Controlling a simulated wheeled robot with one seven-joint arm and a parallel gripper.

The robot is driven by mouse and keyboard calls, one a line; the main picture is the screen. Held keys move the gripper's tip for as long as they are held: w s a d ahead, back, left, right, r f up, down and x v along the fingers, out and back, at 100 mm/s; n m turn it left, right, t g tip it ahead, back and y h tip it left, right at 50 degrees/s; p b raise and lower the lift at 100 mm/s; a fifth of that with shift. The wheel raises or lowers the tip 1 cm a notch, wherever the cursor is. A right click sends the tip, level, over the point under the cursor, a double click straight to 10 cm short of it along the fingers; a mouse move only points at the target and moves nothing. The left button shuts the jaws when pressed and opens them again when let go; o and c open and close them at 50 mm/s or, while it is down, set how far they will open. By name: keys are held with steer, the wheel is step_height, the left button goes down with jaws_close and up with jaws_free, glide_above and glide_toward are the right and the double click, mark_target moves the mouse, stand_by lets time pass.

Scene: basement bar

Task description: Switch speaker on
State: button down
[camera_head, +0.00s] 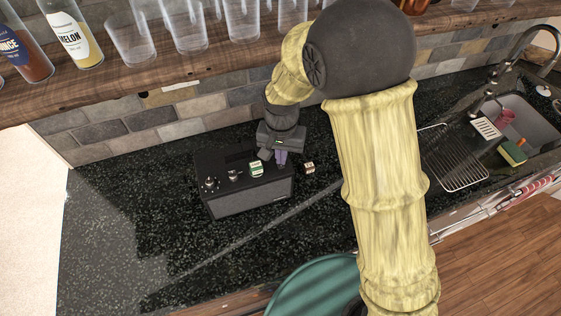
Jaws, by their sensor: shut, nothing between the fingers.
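The speaker (252,203) is a dark box with a grey front, standing on the black speckled counter. Several small knobs (210,183) sit on its top, toward the left. A small green and white box (256,169) shows at the top right of the speaker. My gripper (281,158) points down at the speaker's right end, beside the green and white box. Its fingers look closed with nothing between them. My wrist hides part of the speaker's back right corner. I cannot tell whether the fingertips touch the speaker.
A small brown and white cube (308,167) lies just right of my gripper. A wooden shelf (110,95) with glasses and bottles overhangs the back. A drying rack (455,158) and sink (530,120) are at right. The counter's left side is clear.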

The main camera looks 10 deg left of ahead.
steer(key=shift+f+b, duration=0.55)
steer(key=shift+f, duration=0.3)
stand_by(0.8)
steer(key=shift+r, duration=0.15)
steer(key=shift+r+p, duration=2.95)
steer(key=shift+r, duration=0.45)
steer(key=s+d+t+b, duration=0.1)
steer(key=s+d+b, duration=0.2)
steer(key=d, duration=1)
steer(key=s+d+t+b, duration=0.1)
steer(key=s+d+b, duration=0.2)
steer(key=d, duration=0.9)
steer(key=shift+s+d+r+t, duration=0.3)
steer(key=shift+s+d+r, duration=0.05)
steer(key=shift+s, duration=0.25)
